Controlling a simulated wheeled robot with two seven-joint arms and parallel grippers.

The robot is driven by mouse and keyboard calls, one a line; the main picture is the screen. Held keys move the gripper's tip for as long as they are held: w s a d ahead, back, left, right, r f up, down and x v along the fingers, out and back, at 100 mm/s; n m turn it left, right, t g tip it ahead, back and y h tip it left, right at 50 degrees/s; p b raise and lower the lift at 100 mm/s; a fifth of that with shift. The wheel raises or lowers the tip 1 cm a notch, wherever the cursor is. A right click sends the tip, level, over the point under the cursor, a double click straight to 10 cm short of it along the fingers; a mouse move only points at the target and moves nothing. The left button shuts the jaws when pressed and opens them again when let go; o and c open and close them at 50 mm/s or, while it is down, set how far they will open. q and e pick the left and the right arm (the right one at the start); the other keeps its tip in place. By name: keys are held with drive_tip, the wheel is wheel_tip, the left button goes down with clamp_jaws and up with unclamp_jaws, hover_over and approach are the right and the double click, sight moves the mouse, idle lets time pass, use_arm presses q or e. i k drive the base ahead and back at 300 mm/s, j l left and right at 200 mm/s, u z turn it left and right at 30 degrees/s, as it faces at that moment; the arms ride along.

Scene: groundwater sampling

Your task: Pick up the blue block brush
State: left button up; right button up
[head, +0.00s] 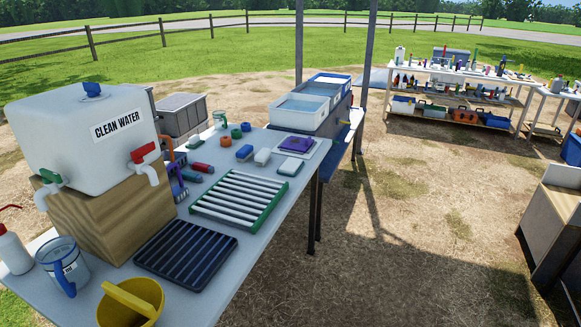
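A small blue block (244,152), which looks like the blue block brush, lies on the grey table (222,276) in the head view. It sits behind the white slatted rack, left of a small white block (262,156). Its bristles are too small to make out. It appears to lie free, with nothing on top of it. Neither of my grippers shows in this view.
A white water tank (70,135) on a wooden block (110,222) fills the table's left. A green-edged slatted rack (239,198), a dark rack (186,252) and a yellow bucket (130,302) stand nearer. Basins (300,110) stand behind. Open ground lies right.

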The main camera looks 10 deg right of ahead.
sight(245, 154)
drive_tip(key=i+l, duration=0.25)
drive_tip(key=l, duration=0.15)
drive_tip(key=i+l, duration=0.2)
drive_tip(key=l, duration=0.15)
drive_tip(key=i+l, duration=0.25)
drive_tip(key=l, duration=0.15)
